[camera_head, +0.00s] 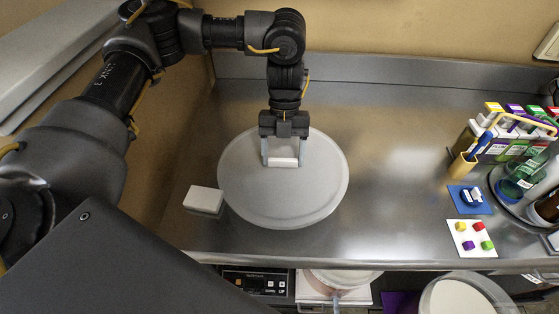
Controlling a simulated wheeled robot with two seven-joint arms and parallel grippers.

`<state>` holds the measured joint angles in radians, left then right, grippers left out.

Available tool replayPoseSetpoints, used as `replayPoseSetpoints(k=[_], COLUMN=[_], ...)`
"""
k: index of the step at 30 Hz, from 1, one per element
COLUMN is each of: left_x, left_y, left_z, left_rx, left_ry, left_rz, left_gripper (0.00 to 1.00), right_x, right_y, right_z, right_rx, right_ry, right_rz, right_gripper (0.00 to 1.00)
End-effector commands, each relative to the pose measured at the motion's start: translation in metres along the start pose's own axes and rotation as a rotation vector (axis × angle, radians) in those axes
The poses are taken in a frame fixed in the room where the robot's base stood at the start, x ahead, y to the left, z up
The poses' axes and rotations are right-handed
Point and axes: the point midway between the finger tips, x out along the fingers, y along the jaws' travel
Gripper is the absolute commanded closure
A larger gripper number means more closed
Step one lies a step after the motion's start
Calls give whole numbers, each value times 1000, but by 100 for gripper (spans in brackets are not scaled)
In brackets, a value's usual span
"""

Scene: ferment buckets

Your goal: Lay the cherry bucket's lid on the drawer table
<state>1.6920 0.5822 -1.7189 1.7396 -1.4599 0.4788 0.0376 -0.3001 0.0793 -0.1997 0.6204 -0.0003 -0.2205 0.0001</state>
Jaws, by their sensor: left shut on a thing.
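A large round whitish lid (318,200) is flat over the left part of the steel table (400,190). Whether it touches the steel or hangs just above it I cannot tell. My left gripper (284,160) points down over the lid's upper middle and is shut on its pale block-shaped handle (284,162). Below the table's front edge, a bucket with a pale pinkish top (343,279) and a bucket with a whitish round top (458,299) show in part. Which one is the cherry bucket I cannot tell. My right gripper is out of view.
A small white block (204,200) sits just left of the lid. At right are a bottle carrier (490,140), a blue card (469,199), a white card with coloured cubes (469,239) and a round tray with green glass (522,178). The steel between is clear. A scale display (255,283) shows below.

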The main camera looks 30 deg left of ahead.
Motion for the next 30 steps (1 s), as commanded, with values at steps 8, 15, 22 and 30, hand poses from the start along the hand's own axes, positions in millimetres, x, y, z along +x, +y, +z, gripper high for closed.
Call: replayPoseSetpoints(k=[8, 15, 22, 30], left_x=[8, 35, 37, 43], left_y=[9, 9, 9, 9], left_z=[7, 18, 19, 22], left_rx=[-3, -1, 0, 0], left_ry=[2, 1, -1, 0], left_rz=[0, 0, 0, 0], left_gripper=[63, 63, 63, 63], right_x=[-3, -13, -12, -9], right_y=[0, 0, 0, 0], right_z=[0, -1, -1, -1], right_rx=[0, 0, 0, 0], right_ry=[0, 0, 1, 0], right_rz=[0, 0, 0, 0], right_gripper=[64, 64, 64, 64])
